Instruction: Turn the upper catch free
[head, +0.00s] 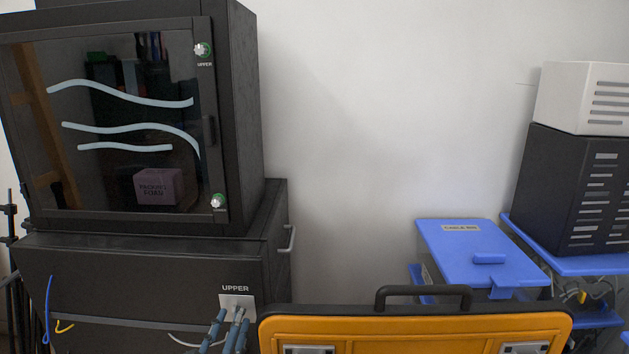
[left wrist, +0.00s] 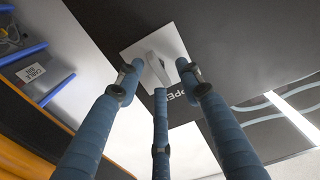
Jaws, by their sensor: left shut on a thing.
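The upper catch (head: 237,301) is a grey lever on a pale square plate, with UPPER printed above it, on the dark cabinet's lower front. In the left wrist view the lever (left wrist: 157,66) stands out from its plate between my fingertips. My left gripper (head: 232,316) has three blue wrapped fingers; in the left wrist view the gripper (left wrist: 158,80) is shut on the lever. The fingers partly hide the plate's lower part in the head view. My right gripper is not in view.
A glass-doored cabinet (head: 120,222) stands above, with small round knobs (head: 203,50) on its door frame; the top one is also labelled UPPER. A yellow-orange case (head: 415,335) with a black handle is close on the right. A blue cable box (head: 475,245) stands beyond it.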

